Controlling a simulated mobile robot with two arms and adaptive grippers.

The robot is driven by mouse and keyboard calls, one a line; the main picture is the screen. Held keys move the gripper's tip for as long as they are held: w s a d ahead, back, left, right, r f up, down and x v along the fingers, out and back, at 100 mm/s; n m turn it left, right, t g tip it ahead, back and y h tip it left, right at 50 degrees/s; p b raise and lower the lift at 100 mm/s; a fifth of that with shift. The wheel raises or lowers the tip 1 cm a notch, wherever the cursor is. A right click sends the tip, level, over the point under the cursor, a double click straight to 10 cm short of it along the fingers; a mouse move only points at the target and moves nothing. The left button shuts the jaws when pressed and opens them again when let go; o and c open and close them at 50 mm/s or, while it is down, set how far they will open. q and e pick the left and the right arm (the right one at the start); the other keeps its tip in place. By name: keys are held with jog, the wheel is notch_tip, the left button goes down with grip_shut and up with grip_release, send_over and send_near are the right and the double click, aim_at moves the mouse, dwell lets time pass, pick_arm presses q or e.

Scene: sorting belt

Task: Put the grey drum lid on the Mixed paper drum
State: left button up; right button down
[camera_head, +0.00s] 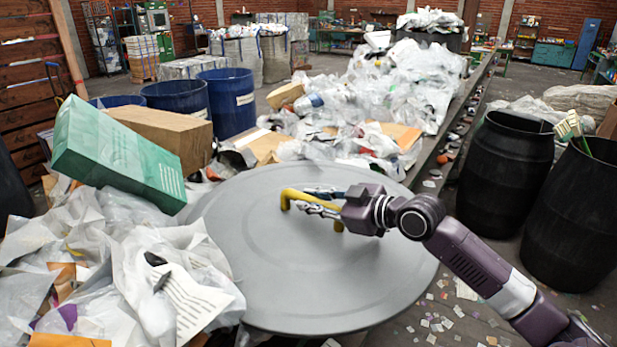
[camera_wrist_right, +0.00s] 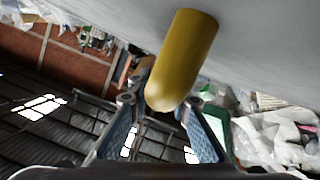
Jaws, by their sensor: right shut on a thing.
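The grey drum lid (camera_head: 260,285) is a wide round disc in the head view's middle foreground, with a yellow handle (camera_head: 290,196) on top. My right gripper (camera_head: 306,199) is shut on this handle, its arm coming in from the right. In the right wrist view the handle (camera_wrist_right: 182,62) is between the fingers, with the lid's grey surface (camera_wrist_right: 275,45) beyond it. What lies under the lid is hidden. A blue drum (camera_head: 232,108) with a white label stands back left; its label is too small to read, so I cannot tell which drum is Mixed paper.
More blue drums (camera_head: 176,98) stand beside it. A green box (camera_head: 118,158) and a brown carton (camera_head: 165,138) lie left of the lid, with loose paper (camera_head: 165,280) in front. The belt's waste heap (camera_head: 400,85) is behind. Black drums (camera_head: 505,170) stand at right.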

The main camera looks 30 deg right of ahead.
aim_at(312, 218)
notch_tip(312, 218, down, 5)
jog(key=shift+f+p, duration=0.1)
jog(key=shift+p, duration=0.2)
jog(key=shift+w+f, duration=0.1)
jog(key=shift+f, duration=2.05)
pick_arm(q)
jog(key=shift+w+a+r, duration=0.1)
jog(key=shift+w+r, duration=0.4)
jog(key=shift+r, duration=0.1)
pick_arm(e)
jog(key=c, duration=2)
grip_release()
jog(key=shift+f, duration=0.25)
jog(key=shift+o, duration=1.2)
jog(key=shift+s+r, duration=0.1)
jog(key=shift+s, duration=0.1)
pick_arm(q)
jog(key=shift+s, duration=0.1)
